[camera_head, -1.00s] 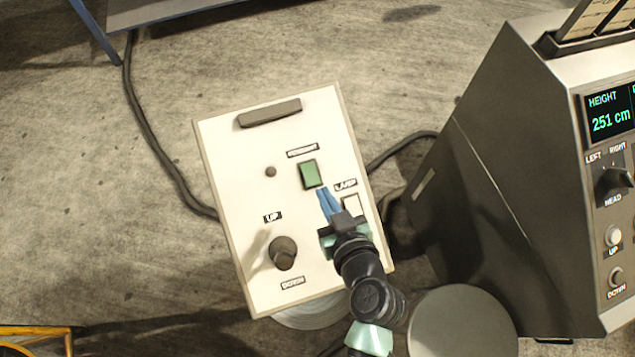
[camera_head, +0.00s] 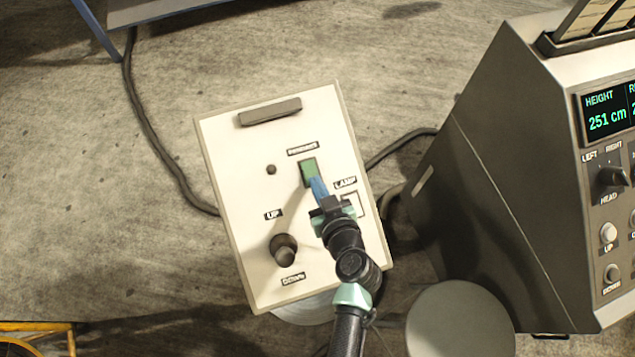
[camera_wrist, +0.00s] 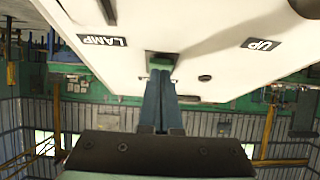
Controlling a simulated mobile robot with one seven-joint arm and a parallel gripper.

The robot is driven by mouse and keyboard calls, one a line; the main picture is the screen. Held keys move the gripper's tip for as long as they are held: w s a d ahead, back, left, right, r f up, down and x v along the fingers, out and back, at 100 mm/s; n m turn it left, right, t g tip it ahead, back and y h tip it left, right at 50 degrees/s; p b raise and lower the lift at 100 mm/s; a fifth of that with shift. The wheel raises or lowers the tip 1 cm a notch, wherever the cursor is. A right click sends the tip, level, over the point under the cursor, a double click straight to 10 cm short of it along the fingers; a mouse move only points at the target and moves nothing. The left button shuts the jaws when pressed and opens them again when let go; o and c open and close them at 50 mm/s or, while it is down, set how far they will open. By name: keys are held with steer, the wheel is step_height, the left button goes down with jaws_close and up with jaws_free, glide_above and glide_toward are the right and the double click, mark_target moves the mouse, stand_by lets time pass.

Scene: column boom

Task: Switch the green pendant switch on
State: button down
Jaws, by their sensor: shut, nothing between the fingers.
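The green pendant switch (camera_head: 308,170) is a small rocker on the pale panel (camera_head: 240,170), below the label PENDANT. My gripper (camera_head: 318,184) is shut and empty, with its blue fingers together. In the head view its tips lie at the lower part of the green switch. The wrist view shows the fingers (camera_wrist: 158,92) reaching the panel, with a bit of the green switch (camera_wrist: 160,58) showing at their tips. I cannot tell whether they touch it or which way the rocker is tilted.
A white LAMP switch (camera_head: 355,203) sits just right of my gripper. A dark UP/DOWN knob (camera_head: 284,250) is lower left on the panel and a dark bar handle (camera_head: 270,111) is at its top. A grey console (camera_head: 500,170) stands to the right.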

steer(key=shift+f, duration=0.1)
steer(key=shift+f+b, duration=0.65)
steer(key=shift+b, duration=0.55)
steer(key=shift+r+p, duration=0.3)
steer(key=shift+p, duration=0.05)
steer(key=shift+r, duration=0.1)
steer(key=shift+r+p, duration=0.5)
steer(key=shift+r, duration=0.25)
